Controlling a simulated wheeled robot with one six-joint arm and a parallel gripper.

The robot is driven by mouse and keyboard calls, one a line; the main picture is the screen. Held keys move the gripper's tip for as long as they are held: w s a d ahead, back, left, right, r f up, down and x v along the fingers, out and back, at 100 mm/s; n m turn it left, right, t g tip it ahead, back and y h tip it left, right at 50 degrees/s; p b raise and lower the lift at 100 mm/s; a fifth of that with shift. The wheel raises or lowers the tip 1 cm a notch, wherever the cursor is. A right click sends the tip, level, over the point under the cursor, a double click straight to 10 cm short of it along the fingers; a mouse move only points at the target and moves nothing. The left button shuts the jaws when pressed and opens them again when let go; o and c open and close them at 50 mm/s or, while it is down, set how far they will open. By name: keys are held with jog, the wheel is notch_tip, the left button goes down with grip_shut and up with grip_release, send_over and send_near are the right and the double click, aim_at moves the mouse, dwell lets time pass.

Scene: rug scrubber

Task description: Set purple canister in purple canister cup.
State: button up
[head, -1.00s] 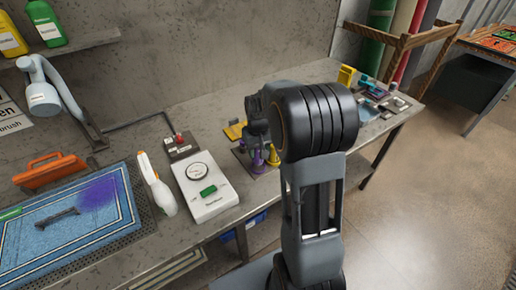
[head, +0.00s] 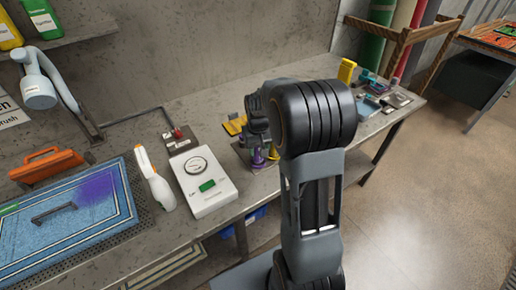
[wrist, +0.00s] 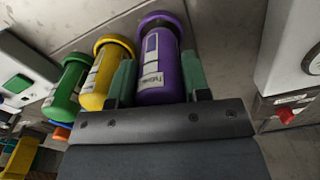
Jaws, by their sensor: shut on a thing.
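In the wrist view, my gripper (wrist: 158,86) has its two green-padded fingers on either side of the purple canister (wrist: 165,62), shut on it. The canister has a purple cap and a pale label. A yellow canister (wrist: 105,75) and a green canister (wrist: 66,90) are in a row to its left. In the head view, my arm hides most of this spot; a small purple part (head: 257,158) shows below my wrist on the bench. I cannot tell whether that part is the canister or its cup. No purple canister cup can be made out clearly.
A switch box (head: 180,140) with a red part is behind the scale. A blue rug (head: 70,225) lies at far left. Small items crowd the bench's right end.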

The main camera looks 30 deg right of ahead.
jog(key=shift+f+b, duration=0.4)
jog(key=shift+f, duration=0.25)
jog(key=o, duration=0.9)
jog(key=shift+o, duration=0.2)
notch_tip(320, 180, up, 14)
dwell(0.9)
